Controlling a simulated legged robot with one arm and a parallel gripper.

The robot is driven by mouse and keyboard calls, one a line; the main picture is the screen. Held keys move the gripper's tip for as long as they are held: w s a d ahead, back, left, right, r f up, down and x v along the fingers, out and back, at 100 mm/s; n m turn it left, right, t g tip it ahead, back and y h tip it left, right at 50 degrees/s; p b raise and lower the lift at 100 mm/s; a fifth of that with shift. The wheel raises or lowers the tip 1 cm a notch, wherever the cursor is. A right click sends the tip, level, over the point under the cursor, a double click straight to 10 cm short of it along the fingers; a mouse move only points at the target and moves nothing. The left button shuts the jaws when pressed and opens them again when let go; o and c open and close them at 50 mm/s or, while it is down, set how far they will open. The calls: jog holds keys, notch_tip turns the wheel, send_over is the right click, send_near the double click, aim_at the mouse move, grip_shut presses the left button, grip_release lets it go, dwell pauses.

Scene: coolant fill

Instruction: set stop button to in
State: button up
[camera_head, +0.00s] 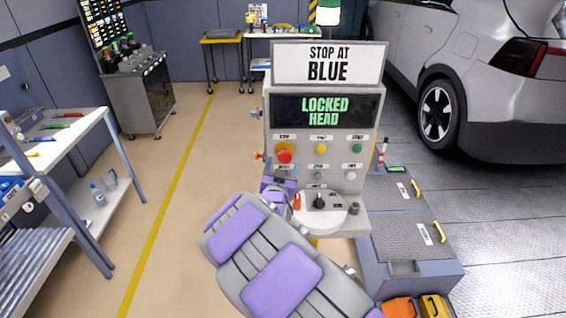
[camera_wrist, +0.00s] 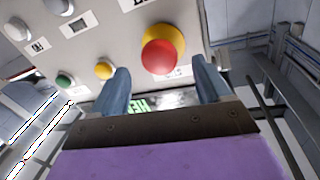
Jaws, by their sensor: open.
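The red stop button (camera_head: 284,155) sits on a yellow base at the upper left of the grey console's front. It also shows in the wrist view, where the red button (camera_wrist: 163,50) stands out ahead of and between my two fingers. My gripper (camera_wrist: 162,78) is open and empty, with its blue-grey fingers apart on either side of the button. I cannot tell whether a fingertip touches it. In the head view my purple wrist is just below the button, and the fingers are hard to make out.
The console (camera_head: 365,120) has a yellow button (camera_head: 321,149), a green button (camera_head: 357,149) and a lower shelf with a black knob (camera_head: 319,201). Its screen (camera_head: 325,111) reads "LOCKED HEAD". A car (camera_head: 480,80) stands at right, a white workbench (camera_head: 50,140) at left.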

aim_at(284, 159)
jog(key=shift+w+d, duration=0.15)
jog(key=shift+w, duration=0.7)
jog(key=shift+w+d, duration=0.1)
jog(key=shift+w, duration=0.7)
